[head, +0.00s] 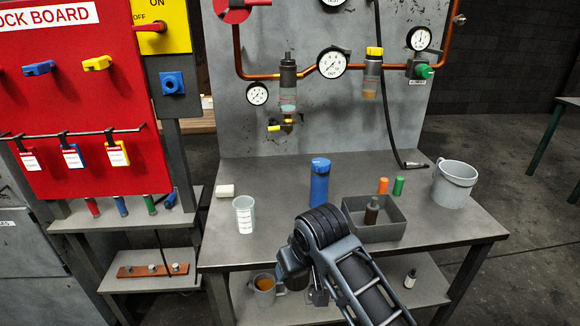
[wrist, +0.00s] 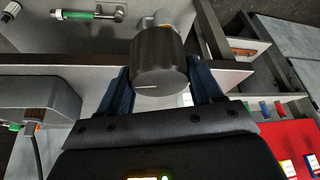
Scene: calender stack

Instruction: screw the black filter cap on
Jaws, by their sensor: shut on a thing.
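In the wrist view my gripper (wrist: 158,68) is shut on a black cap (wrist: 160,72). The cap is a short ribbed cylinder with a white line on its face, sitting between the two blue fingers. In the head view my arm is in front of the bench's front edge, and the fingers and cap are hidden or too small to tell. On the wall panel, a filter (head: 288,78) with a dark upper body and a clear bowl hangs from the copper pipe. The cap appears clear of it.
The bench (head: 270,215) holds a blue bottle (head: 320,183), a white cup (head: 244,215), a grey tray (head: 360,232) with a dark bottle, and a grey bucket (head: 455,184). Gauges and a yellow-topped unit (head: 373,72) are on the panel. A mug (head: 264,292) stands on the lower shelf.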

